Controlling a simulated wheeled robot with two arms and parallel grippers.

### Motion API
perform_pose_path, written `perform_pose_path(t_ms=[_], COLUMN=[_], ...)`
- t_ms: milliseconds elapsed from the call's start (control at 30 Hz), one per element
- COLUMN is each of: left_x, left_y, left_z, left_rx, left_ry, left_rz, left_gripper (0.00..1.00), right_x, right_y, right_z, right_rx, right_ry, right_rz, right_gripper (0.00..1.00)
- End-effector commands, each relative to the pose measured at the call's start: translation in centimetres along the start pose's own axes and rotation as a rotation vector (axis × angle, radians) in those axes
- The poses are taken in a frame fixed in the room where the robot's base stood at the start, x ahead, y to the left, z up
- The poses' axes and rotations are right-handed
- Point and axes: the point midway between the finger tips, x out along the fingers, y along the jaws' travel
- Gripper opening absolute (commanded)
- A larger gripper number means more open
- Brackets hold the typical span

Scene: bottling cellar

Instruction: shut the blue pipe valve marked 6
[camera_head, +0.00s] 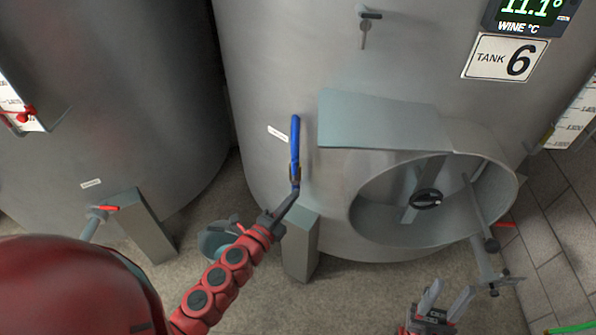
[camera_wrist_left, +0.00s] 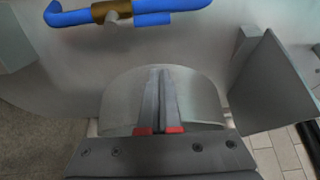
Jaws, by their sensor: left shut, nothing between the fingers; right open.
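The blue pipe valve (camera_head: 295,140) is on the front of the grey steel tank marked 6 (camera_head: 503,58). In the head view its blue part stands upright above a brass-brown section (camera_head: 295,173). In the left wrist view the blue pipe (camera_wrist_left: 70,17) runs across the top, with the brown section (camera_wrist_left: 110,11) and another blue length to its right. My left gripper (camera_head: 292,193) is shut and empty, its tips just below the valve in the head view. Contact cannot be told. My right gripper (camera_head: 446,300) is open and empty, low in the head view.
The tank's round manway (camera_head: 435,200) with a projecting grey hood (camera_head: 380,120) is right of the valve. Grey tank legs (camera_head: 300,245) stand below. A neighbouring tank (camera_head: 110,100) with a red-handled tap (camera_head: 100,212) is at left.

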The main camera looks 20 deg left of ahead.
Motion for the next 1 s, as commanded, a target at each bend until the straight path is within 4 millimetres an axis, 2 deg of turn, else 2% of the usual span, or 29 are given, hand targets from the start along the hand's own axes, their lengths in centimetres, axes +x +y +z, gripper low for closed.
perform_pose_path(t_ms=[367,467,867,1000], left_x=[0.7,2.0,10.1,9.4], left_y=[-0.1,-0.2,-0.2,-0.1], left_z=[0.0,0.0,-0.1,2.2], left_rx=[-0.003,-0.004,-0.008,-0.005], left_ry=[0.002,0.002,0.001,-0.004], left_rz=[-0.001,-0.002,-0.002,0.0], left_gripper=[0.0,0.0,0.0,0.0], right_x=[0.2,0.6,2.3,2.7], right_y=[0.0,0.0,0.1,0.1], right_z=[0.0,-0.1,-0.4,-0.5], right_rx=[0.0,0.0,0.0,0.0], right_ry=[0.0,0.0,0.0,0.0], right_rz=[0.0,0.0,0.0,0.0], right_gripper=[0.45,0.45,0.45,0.45])
